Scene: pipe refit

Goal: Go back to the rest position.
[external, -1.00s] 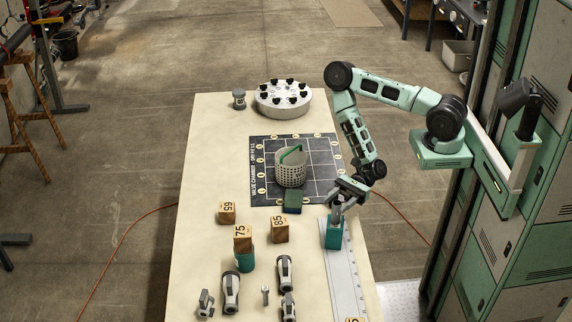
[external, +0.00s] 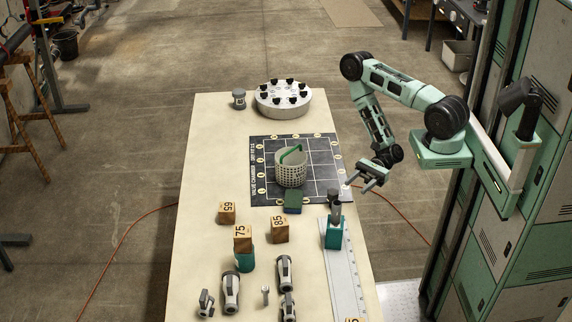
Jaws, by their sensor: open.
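My gripper (external: 362,185) is open and empty, in the air above the right edge of the table. Its two fingers point down and to the left. Just below and left of it, a grey pipe fitting (external: 335,209) stands upright on a teal block (external: 334,237). There is a gap between my fingers and the fitting.
The table (external: 205,160) holds a dark gridded mat (external: 320,160) with a perforated basket (external: 289,172), and a round white stand (external: 284,104) behind it. Numbered wooden blocks, such as the 85 block (external: 280,229), and grey fittings lie nearer. A ruler (external: 349,275) runs along the right side.

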